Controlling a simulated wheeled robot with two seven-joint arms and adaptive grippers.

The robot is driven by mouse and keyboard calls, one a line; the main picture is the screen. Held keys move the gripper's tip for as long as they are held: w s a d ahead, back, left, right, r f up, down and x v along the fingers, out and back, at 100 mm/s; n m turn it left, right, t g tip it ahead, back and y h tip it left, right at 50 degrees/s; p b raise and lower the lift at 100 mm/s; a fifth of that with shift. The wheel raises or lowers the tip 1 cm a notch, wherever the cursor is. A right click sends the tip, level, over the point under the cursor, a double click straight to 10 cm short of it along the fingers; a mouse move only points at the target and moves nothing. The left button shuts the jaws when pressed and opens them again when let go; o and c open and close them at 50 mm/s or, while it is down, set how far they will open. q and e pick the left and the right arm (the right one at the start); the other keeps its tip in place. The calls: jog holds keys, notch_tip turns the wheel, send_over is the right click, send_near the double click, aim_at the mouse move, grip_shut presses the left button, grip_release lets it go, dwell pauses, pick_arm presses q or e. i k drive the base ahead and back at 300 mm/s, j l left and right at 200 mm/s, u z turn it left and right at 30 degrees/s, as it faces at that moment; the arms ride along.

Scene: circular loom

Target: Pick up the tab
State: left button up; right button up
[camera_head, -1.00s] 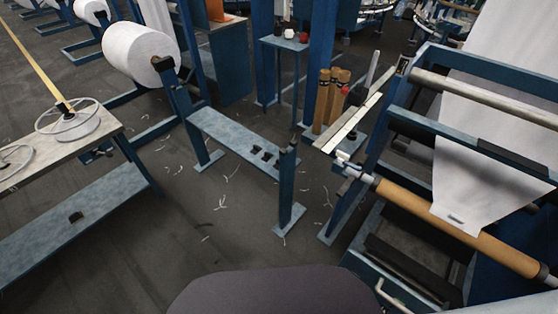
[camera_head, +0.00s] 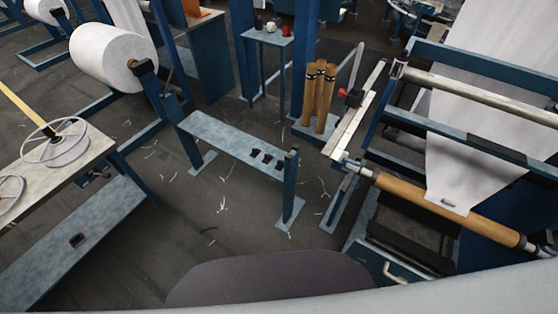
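The white sheet (camera_head: 475,125) hangs down on the machine at the right. Its narrowed lower end, which looks like the tab (camera_head: 449,203), lies against the brown roll (camera_head: 402,192) and has a small grey slot-like mark in it. The tab's underside is hidden. Neither of my grippers shows in the head view, so nothing is seen touching the tab.
A blue bench (camera_head: 225,140) with several small black pieces stands in the middle. Brown tubes (camera_head: 322,95) stand upright behind it. A white roll (camera_head: 115,55) is at upper left, and a table (camera_head: 75,155) with wheels at left. Open floor lies between.

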aim_at(280, 166)
jog(key=i+j+z, duration=0.2)
jog(key=j+z, duration=0.2)
jog(key=j, duration=0.75)
jog(key=i+j+z, duration=0.1)
jog(key=j+z, duration=0.25)
jog(key=j, duration=0.8)
